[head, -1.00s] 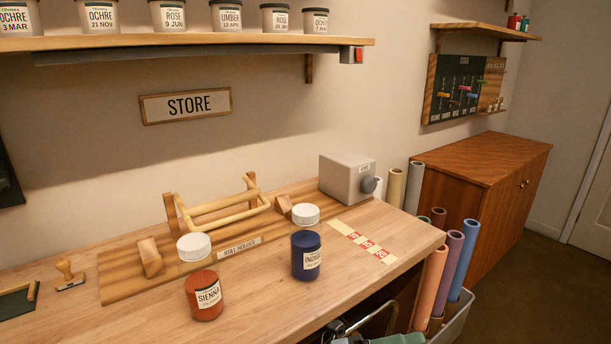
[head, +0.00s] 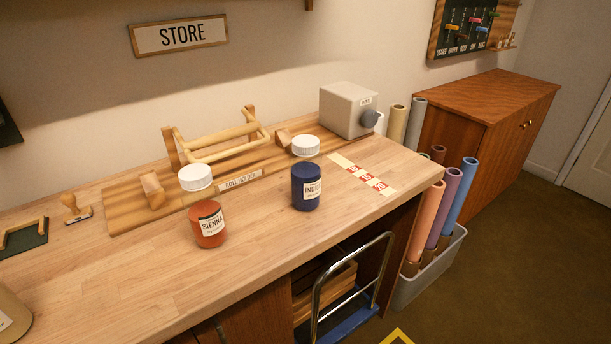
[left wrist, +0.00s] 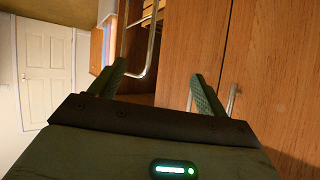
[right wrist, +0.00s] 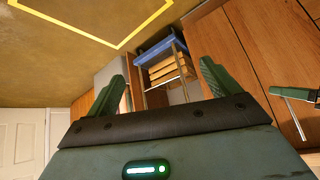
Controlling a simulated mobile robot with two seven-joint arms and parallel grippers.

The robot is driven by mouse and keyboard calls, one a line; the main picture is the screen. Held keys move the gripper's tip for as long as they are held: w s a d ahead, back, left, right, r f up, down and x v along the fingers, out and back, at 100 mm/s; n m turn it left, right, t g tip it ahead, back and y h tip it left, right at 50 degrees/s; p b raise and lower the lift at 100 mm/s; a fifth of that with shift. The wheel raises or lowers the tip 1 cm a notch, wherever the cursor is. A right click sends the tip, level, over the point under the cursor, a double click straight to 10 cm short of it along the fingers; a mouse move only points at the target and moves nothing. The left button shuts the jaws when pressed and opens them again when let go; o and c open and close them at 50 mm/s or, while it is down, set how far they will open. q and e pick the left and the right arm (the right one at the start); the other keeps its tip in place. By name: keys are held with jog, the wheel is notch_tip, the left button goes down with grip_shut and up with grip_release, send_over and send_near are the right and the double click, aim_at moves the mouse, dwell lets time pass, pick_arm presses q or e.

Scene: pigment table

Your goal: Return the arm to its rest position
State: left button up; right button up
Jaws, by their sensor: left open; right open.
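My left gripper (left wrist: 155,90) is open and empty in the left wrist view, in front of wooden cabinet doors. My right gripper (right wrist: 165,85) is open and empty in the right wrist view, with a trolley and the cabinet beyond it. Neither gripper shows in the head view now. On the table (head: 110,285) stand an orange-red jar labelled SIENNA (head: 209,228) and a dark blue jar labelled INDIGO (head: 305,190).
A wooden roll holder (head: 220,140) and a grey box with a knob (head: 348,110) stand at the back of the table. A trolley with a metal handle (head: 318,295) is under the table's front edge. A bin of coloured rolls (head: 430,275) stands at the right.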

pick_arm(q)
jog(key=s+a+f+n+g+y, duration=0.1)
jog(key=s+a+f+n+g, duration=0.1)
jog(key=s+a, duration=0.35)
jog(key=s+a+f+n+g+y, duration=0.1)
jog(key=s+a+f+g, duration=0.15)
jog(key=s, duration=0.65)
jog(key=w+r+t+p, duration=0.1)
jog(key=w+r+p, duration=0.4)
jog(key=r, duration=0.4)
jog(key=shift+w+d+t+p, duration=0.2)
jog(key=shift+d+t+p, duration=0.15)
jog(key=shift+p, duration=0.4)
pick_arm(e)
jog(key=w+r+t, duration=0.1)
jog(key=w+r, duration=0.4)
jog(key=r, duration=0.3)
jog(key=shift+d+t, duration=0.3)
pick_arm(q)
jog(key=shift+s+f, duration=0.1)
